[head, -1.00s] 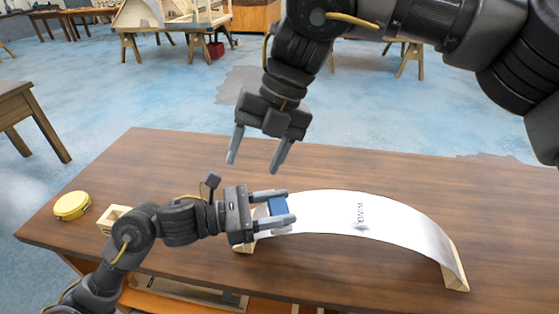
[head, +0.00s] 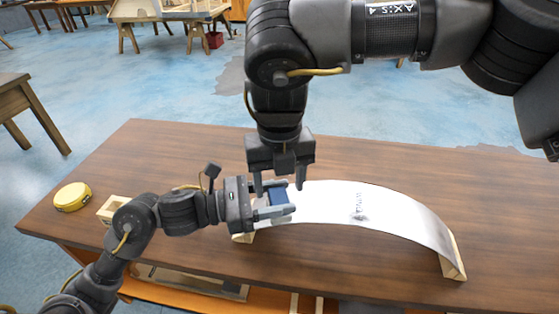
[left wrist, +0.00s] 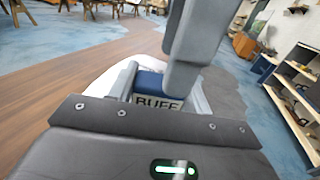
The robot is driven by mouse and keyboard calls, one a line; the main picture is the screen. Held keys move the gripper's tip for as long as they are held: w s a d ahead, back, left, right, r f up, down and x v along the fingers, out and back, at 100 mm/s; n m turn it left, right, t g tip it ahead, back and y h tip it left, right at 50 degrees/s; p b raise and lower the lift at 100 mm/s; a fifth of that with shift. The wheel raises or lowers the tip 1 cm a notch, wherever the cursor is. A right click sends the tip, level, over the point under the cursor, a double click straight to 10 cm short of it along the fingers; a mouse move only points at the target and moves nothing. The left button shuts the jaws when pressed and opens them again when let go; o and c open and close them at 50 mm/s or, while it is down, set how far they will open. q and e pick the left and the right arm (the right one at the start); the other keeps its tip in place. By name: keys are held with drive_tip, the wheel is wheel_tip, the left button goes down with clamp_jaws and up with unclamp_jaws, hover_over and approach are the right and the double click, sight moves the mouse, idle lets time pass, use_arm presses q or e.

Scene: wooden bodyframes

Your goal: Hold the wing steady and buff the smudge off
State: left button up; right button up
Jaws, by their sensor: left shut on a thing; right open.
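The wing is a curved silver sheet (head: 400,208) arched on the bench in the head view. A grey smudge (head: 357,217) lies by dark lettering near its middle. My left gripper (head: 275,207) is shut on a blue block (head: 279,197) at the wing's left end. In the left wrist view the block (left wrist: 150,84) carries a label reading BUFF. My right gripper (head: 279,188) is open, pointing down with its fingers just above the block. One right finger (left wrist: 193,50) hides part of the block in the left wrist view. I cannot tell if the block touches the wing.
Wooden end supports (head: 453,259) hold the wing on the brown bench (head: 150,160). A yellow round tin (head: 72,197) and a small wooden box (head: 112,207) are at the left. The bench's back left is clear.

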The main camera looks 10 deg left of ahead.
sight(279, 198)
drive_tip(key=shift+f, duration=2.45)
drive_tip(key=c, duration=1.1)
use_arm(q)
drive_tip(key=o, duration=1)
drive_tip(key=shift+o, duration=0.2)
